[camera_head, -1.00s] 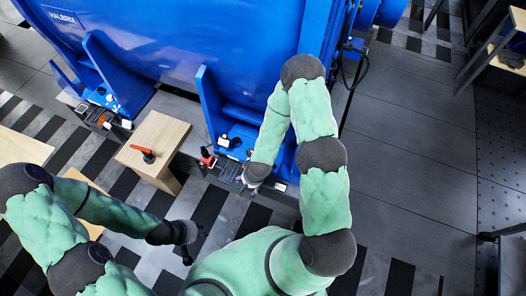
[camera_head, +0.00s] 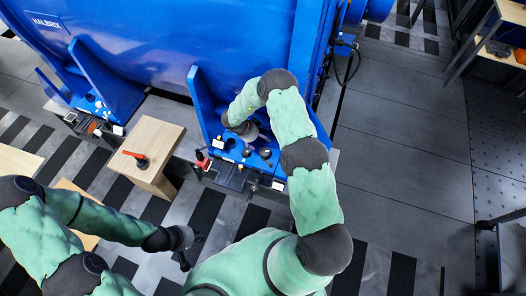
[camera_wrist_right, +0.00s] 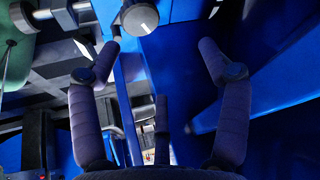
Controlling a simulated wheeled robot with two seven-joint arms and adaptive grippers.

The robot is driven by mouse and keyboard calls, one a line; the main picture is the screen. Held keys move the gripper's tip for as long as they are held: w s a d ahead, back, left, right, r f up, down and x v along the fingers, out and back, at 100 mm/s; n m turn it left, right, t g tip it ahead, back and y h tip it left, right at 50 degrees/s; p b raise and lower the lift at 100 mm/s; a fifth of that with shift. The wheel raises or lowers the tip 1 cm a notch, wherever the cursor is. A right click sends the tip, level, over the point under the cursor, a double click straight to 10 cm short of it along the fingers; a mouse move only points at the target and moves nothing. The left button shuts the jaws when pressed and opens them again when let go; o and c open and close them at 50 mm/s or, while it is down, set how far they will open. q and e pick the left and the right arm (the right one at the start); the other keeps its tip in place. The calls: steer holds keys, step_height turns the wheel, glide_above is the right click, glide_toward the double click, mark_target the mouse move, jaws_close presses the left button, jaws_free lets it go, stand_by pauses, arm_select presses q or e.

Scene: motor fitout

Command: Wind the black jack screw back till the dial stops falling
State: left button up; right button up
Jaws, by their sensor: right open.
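My right gripper (camera_head: 256,134) is over the blue motor foot (camera_head: 214,116) in the head view. In the right wrist view the right gripper (camera_wrist_right: 159,46) is open, its fingers wide apart with nothing held. A round-ended grey piece with a pale line on its face (camera_wrist_right: 140,18) is just ahead of the left fingertip; I cannot tell whether it is the jack screw or the dial. Small dark round parts (camera_head: 265,153) sit on the foot beside the right gripper. My left gripper (camera_head: 193,250) hangs open and empty above the floor.
A wooden stand (camera_head: 151,138) bears a red-handled tool (camera_head: 135,155). A small red part (camera_head: 202,160) is at the foot's left edge. The blue motor housing (camera_head: 170,40) rises behind. The grey floor (camera_head: 400,150) to the right is clear.

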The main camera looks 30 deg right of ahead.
mark_target(264, 151)
steer(key=f+m+b, duration=0.1)
steer(key=f, duration=0.2)
steer(key=d+f+m+g+y+b, duration=0.1)
steer(key=f+b, duration=0.1)
steer(key=f, duration=0.1)
steer(key=s+f+m+b, duration=0.1)
steer(key=f+b, duration=0.1)
steer(key=f, duration=0.1)
steer(key=shift+s+d+f, duration=0.1)
steer(key=shift+d+f, duration=0.3)
steer(key=c, duration=1.1)
